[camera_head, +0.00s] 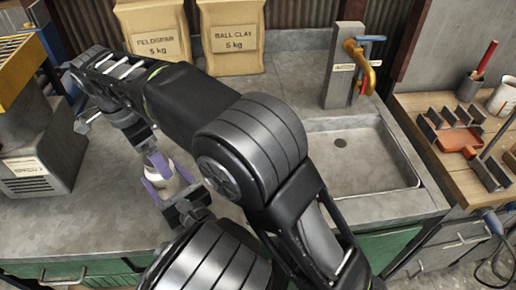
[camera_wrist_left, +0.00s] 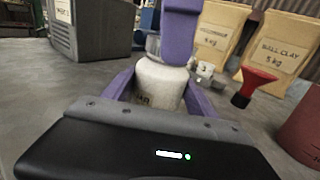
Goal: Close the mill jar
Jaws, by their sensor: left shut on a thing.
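The mill jar (camera_head: 180,172) is a pale, upright jar on the grey counter, partly hidden by my arms in the head view. In the left wrist view its white body (camera_wrist_left: 158,82) stands between the purple fingers of my left gripper (camera_wrist_left: 157,95), which is shut on it from the side. My right gripper (camera_head: 158,162) comes down from above to the jar's top. In the left wrist view a purple finger of my right gripper (camera_wrist_left: 180,35) covers much of the grey top (camera_wrist_left: 152,45). Whether its fingers grip a lid is hidden.
A feldspar bag (camera_head: 155,38) and a ball clay bag (camera_head: 232,42) stand at the back. A grey machine (camera_head: 40,150) is at the left. A sink (camera_head: 365,165) with a tap lies right.

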